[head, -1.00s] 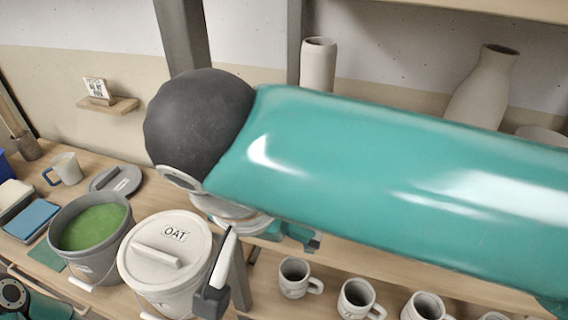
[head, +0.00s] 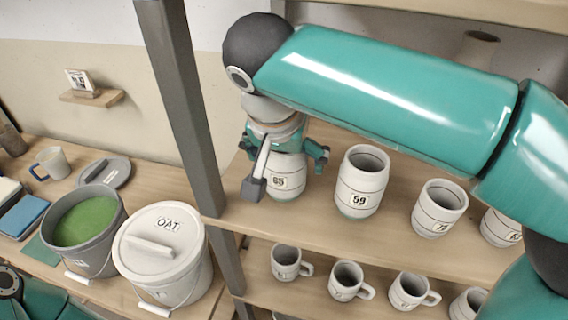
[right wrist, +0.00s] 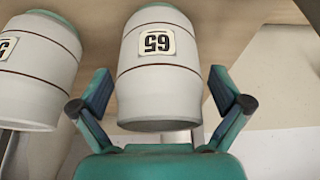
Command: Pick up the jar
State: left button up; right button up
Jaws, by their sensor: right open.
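A white jar labelled 65 (head: 287,181) stands upright on the upper shelf board, at the left end of a row of similar jars. My right gripper (head: 285,156) is open, with one finger on each side of this jar in the head view. In the right wrist view the same jar (right wrist: 160,75) appears upside down between the two spread fingers of the gripper (right wrist: 161,92), with gaps on both sides. Its upper part is partly hidden by my wrist in the head view. My left gripper is not in view.
Jar 59 (head: 362,183) stands close to the right of jar 65, with more jars further right. A grey post (head: 185,110) rises to the left. Mugs (head: 347,281) stand on the shelf below. A lidded OAT bucket (head: 163,258) and an open green-filled bucket (head: 108,250) stand lower left.

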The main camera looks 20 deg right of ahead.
jog(key=shift+w+d+f, duration=0.1)
jog(key=shift+f, duration=0.45)
jog(key=shift+f, duration=0.1)
jog(key=c, duration=1.4)
jog(key=shift+o, duration=0.2)
